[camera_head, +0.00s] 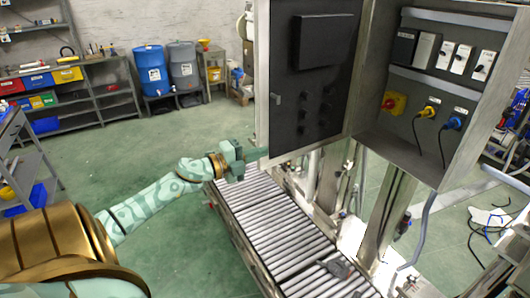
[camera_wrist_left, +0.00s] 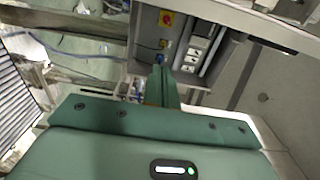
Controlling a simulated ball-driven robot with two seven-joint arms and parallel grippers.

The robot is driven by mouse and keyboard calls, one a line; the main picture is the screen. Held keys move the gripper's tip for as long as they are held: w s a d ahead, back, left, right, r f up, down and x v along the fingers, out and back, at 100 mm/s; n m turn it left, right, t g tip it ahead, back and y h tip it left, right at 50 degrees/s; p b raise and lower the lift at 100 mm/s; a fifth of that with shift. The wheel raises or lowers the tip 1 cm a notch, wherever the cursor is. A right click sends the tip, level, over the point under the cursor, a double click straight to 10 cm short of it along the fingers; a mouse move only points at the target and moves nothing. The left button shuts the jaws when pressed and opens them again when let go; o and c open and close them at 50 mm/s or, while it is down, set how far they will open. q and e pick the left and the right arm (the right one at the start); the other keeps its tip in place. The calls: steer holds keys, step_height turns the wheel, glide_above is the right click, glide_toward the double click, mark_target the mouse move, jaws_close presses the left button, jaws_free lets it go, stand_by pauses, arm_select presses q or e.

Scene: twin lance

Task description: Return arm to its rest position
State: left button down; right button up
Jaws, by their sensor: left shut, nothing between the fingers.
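My left arm, pale green with a gold joint, reaches in from the left in the head view. Its gripper (camera_head: 260,154) is shut and empty, at the lower left edge of the open cabinet door (camera_head: 310,75). I cannot tell whether it touches the door. In the left wrist view the closed green fingers (camera_wrist_left: 162,84) point up toward the cabinet (camera_wrist_left: 205,30). My right gripper is in neither view.
The cabinet (camera_head: 440,85) holds a red-yellow switch (camera_head: 394,103), a yellow plug (camera_head: 428,112) and a blue plug (camera_head: 453,122). A roller conveyor (camera_head: 270,222) runs below the door. Blue and grey barrels (camera_head: 152,72) stand behind. Green floor left of the conveyor is clear.

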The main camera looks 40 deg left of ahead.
arm_select(q)
steer(key=s+a, duration=0.5)
steer(key=s, duration=0.1)
steer(key=shift+s, duration=0.2)
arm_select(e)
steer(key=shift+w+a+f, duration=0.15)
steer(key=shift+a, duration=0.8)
